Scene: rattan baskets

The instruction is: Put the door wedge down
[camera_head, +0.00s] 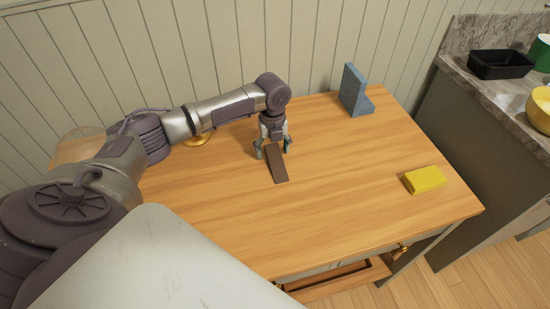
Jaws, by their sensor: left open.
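The door wedge looks like a dark brown, narrow tapered block (277,165) on the wooden table (340,190). It appears to lie on the table top, left of the middle. My left gripper (273,149) is right over its far end, pointing down, with its fingers open on either side of the wedge. I cannot tell whether the fingers touch it. My right gripper is not in view.
A blue-grey L-shaped bookend (354,92) stands at the table's back right. A yellow block (425,180) lies near the right edge. A round golden object (198,139) is partly hidden behind my arm. An open drawer (340,279) juts out below the front edge. The table's middle is clear.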

